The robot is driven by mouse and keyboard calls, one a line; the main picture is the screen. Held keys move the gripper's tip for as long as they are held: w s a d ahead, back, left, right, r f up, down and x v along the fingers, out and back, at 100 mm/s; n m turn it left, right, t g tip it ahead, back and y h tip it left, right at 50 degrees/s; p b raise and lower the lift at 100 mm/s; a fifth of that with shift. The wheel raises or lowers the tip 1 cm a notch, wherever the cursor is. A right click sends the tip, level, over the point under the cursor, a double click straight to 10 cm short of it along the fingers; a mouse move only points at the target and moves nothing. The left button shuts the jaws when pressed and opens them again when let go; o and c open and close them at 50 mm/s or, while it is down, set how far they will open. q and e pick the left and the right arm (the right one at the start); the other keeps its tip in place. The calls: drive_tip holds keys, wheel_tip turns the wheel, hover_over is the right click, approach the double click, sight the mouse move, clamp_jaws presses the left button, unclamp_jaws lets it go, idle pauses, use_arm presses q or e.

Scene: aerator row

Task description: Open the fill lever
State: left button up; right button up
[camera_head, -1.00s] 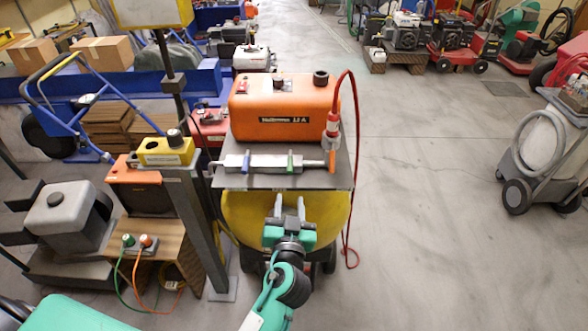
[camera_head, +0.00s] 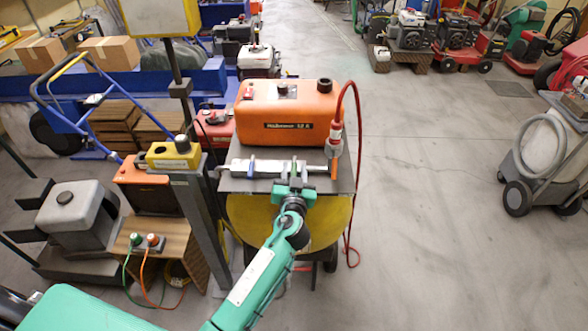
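A pale metal manifold bar (camera_head: 270,167) lies across the front of the grey shelf below an orange tank (camera_head: 287,112). Three small levers stand on it: blue (camera_head: 250,167) at left, green (camera_head: 294,166) in the middle and orange (camera_head: 333,170) at right. I cannot read which is the fill lever. My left gripper (camera_head: 294,176) is at the green lever, its fingers seemingly apart on either side of it; whether they touch it is too small to tell. The gripper hides part of the shelf edge. My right gripper is not in view.
A red hose (camera_head: 356,120) loops down the shelf's right side. A grey post (camera_head: 205,215) with a yellow switch box (camera_head: 173,154) stands at left. A yellow drum (camera_head: 335,215) is under the shelf.

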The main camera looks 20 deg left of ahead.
use_arm(q)
drive_tip(key=shift+w, duration=0.1)
clamp_jaws()
drive_tip(key=shift+a, duration=0.1)
